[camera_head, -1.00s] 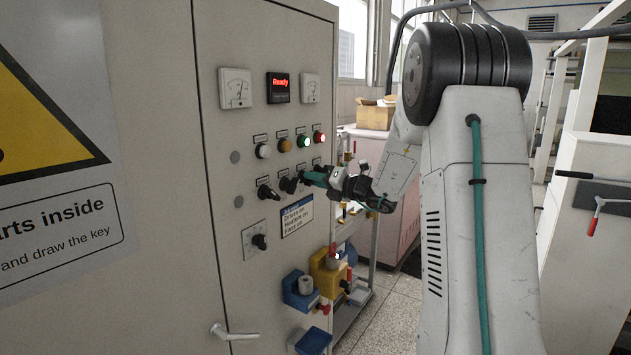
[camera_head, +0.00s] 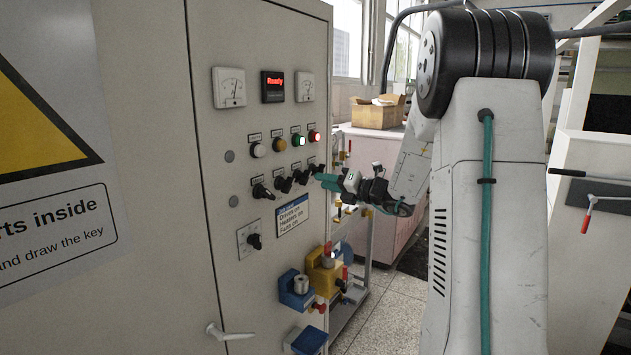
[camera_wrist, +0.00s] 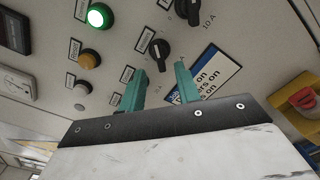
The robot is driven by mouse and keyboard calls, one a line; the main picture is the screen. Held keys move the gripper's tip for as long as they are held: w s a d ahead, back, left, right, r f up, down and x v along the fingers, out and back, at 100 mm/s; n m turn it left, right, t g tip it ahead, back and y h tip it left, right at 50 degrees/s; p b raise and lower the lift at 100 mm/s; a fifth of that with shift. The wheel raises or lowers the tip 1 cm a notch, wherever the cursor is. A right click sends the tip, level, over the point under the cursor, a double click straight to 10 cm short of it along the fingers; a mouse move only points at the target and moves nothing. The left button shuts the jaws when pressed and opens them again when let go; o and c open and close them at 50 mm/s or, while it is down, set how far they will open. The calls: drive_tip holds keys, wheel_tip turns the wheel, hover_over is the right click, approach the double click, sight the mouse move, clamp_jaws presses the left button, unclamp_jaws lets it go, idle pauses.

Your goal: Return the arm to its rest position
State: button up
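My gripper (camera_head: 326,180) has teal fingers and stands in front of the cabinet's lower row of black knobs, toward its right end. In the wrist view my gripper (camera_wrist: 162,84) shows two teal fingers spread apart with nothing between them. A black knob (camera_wrist: 159,49) and a white and blue label (camera_wrist: 213,75) lie on the panel beyond the fingertips. The fingers look clear of the knobs, though the exact gap is hard to tell. My arm comes in from the right and bends back toward the panel.
The grey cabinet (camera_head: 140,150) carries a red "Ready" display (camera_head: 273,86), a lit green lamp (camera_head: 299,140) and a lit red lamp (camera_head: 314,136). A blue block (camera_head: 296,290) and a yellow block (camera_head: 326,272) stick out below. A cardboard box (camera_head: 377,112) stands behind. Floor shows at right.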

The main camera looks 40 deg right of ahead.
drive_tip(key=shift+v, duration=1.1)
